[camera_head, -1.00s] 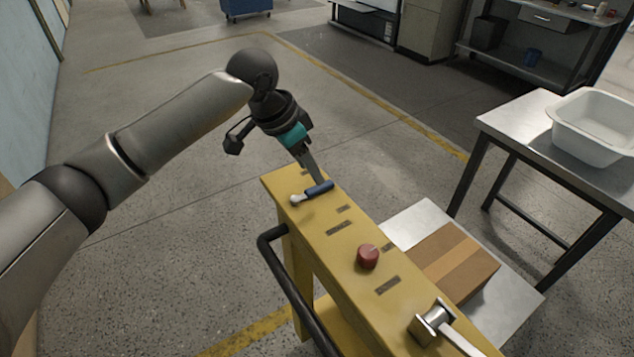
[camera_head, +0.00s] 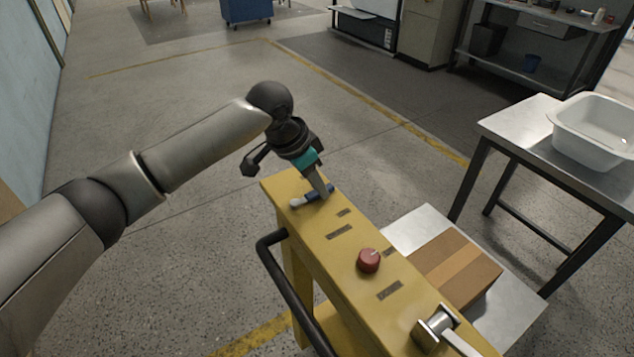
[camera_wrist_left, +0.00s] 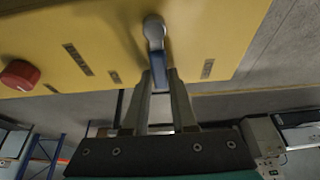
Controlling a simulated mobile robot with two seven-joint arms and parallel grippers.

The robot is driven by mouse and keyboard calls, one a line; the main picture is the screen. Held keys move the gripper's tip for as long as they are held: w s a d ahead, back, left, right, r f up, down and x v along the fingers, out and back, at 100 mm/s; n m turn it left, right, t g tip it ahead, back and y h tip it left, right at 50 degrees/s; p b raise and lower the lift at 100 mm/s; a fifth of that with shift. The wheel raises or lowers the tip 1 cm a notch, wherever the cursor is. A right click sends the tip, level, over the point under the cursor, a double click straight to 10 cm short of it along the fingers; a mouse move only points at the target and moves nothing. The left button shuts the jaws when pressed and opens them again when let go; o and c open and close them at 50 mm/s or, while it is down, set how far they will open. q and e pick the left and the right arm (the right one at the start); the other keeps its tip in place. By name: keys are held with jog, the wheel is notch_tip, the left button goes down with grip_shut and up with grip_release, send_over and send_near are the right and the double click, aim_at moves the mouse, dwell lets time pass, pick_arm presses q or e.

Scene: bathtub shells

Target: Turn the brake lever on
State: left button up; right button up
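The brake lever has a round light-grey hub (camera_head: 296,202) and a blue handle (camera_head: 312,194). It lies on the far end of the yellow console top (camera_head: 345,245). In the head view the handle points right from the hub. My left gripper (camera_head: 325,194) points down at the handle, partly covering it. In the left wrist view the hub (camera_wrist_left: 154,29) and blue handle (camera_wrist_left: 158,70) lie straight ahead, with the handle between the two fingertips. The fingers look apart, one on each side; contact is not clear. My right gripper is out of view.
A red knob (camera_head: 368,260) and a metal lever (camera_head: 440,325) stand on the nearer console top. A black handrail (camera_head: 285,275) runs along its left side. A cardboard box (camera_head: 455,268) lies to its right, and a metal table (camera_head: 515,125) holds a white tub (camera_head: 590,150).

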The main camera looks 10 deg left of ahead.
pick_arm(q)
grip_shut()
dwell(0.9)
